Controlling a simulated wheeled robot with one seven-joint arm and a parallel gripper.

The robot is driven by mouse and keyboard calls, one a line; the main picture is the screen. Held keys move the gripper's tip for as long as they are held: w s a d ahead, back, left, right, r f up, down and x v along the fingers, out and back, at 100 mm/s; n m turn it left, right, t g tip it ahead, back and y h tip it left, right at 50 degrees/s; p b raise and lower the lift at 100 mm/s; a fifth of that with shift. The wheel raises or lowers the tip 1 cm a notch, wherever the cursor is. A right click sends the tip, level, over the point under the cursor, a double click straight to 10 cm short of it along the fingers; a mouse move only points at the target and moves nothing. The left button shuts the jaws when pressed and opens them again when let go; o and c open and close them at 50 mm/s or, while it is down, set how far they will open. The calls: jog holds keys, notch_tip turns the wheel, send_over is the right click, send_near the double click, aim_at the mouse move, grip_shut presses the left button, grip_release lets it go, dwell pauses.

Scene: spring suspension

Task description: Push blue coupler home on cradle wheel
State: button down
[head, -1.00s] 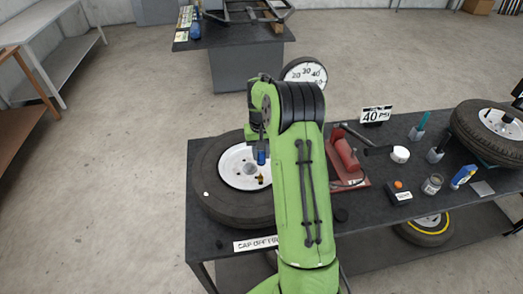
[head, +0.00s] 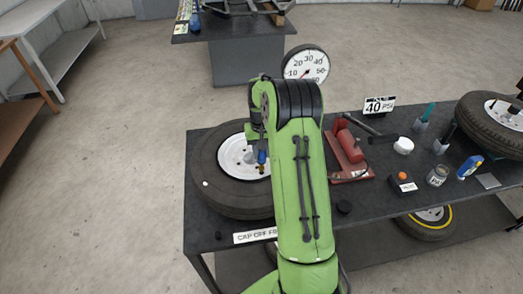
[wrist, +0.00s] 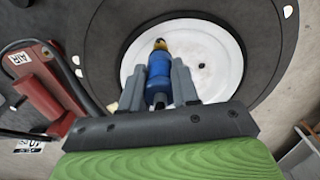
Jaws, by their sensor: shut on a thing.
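The cradle wheel is a black tyre (head: 212,199) with a white hub (head: 232,152), lying flat at the left end of the bench; the hub also shows in the wrist view (wrist: 220,60). My gripper (wrist: 160,82) is shut on the blue coupler (wrist: 158,85), which shows in the head view (head: 262,157) over the hub's right side. The brass valve stem (wrist: 159,44) stands just beyond the coupler's tip. In the head view the brass (head: 262,169) shows right below the coupler. I cannot tell whether the coupler is seated on the stem. My arm hides the tyre's right side.
A red pump (head: 349,155) with a dark hose stands right of my arm. A round dial gauge (head: 306,65) stands behind. A "40 PSI" sign (head: 379,105), a white cap (head: 403,146) and several small items sit farther right, near another tyre (head: 485,130).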

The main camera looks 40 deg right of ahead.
jog(key=shift+f+b, duration=0.9)
jog(key=shift+f, duration=0.3)
jog(key=c, duration=0.8)
grip_release()
jog(key=shift+o, duration=0.2)
notch_tip(320, 180, up, 7)
jog(key=p, duration=0.5)
jog(key=shift+r, duration=0.2)
jog(key=shift+f, duration=0.15)
